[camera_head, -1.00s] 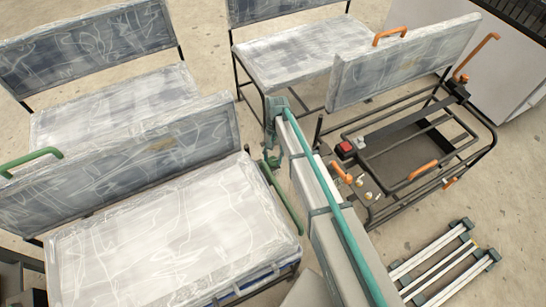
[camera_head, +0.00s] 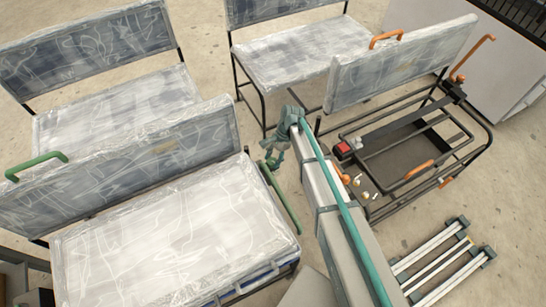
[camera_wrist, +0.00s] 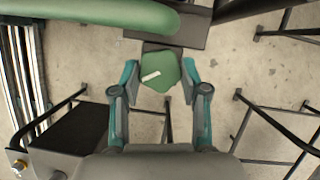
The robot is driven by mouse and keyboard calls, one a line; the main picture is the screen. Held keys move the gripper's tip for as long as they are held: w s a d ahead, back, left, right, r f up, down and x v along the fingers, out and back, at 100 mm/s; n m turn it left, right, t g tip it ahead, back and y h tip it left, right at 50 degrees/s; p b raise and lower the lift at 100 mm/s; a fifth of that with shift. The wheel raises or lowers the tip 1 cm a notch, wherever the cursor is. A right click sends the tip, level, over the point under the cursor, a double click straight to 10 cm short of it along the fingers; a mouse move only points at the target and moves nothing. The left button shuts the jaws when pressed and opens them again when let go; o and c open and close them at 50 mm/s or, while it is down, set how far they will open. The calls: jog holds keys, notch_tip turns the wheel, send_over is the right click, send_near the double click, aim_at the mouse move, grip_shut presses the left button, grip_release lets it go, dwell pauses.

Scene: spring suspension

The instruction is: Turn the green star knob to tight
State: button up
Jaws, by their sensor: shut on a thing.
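The green star knob (camera_wrist: 160,75) sits between the two fingers of my gripper (camera_wrist: 159,78) in the wrist view. It has a lobed edge and a white pointer mark, slanting slightly, on its face. The fingers are shut on it from both sides. In the head view, the knob (camera_head: 271,162) is small and partly hidden by my gripper (camera_head: 274,153), beside the front left plastic-wrapped seat. No marking for tight or loose can be read.
A green armrest bar (camera_head: 282,196) runs close beside the knob; a green bar (camera_wrist: 95,14) spans the upper left of the wrist view. The front left seat (camera_head: 175,240) is to the left. A bare black frame (camera_head: 440,185) with orange handles stands right. Metal rails (camera_head: 440,262) lie on the floor.

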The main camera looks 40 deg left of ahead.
jog(key=m, duration=0.2)
jog(key=m+y+p, duration=0.1)
jog(key=m, duration=0.1)
jog(key=shift+s+d+r+t+y, duration=0.1)
jog(key=shift+d+t+y, duration=0.1)
jog(key=shift+t+y, duration=0.15)
jog(key=shift+m+t+y, duration=0.25)
jog(key=shift+m+t, duration=0.1)
jog(key=shift+m, duration=0.95)
jog(key=o, duration=1.1)
jog(key=shift+o, duration=0.2)
jog(key=v, duration=1.2)
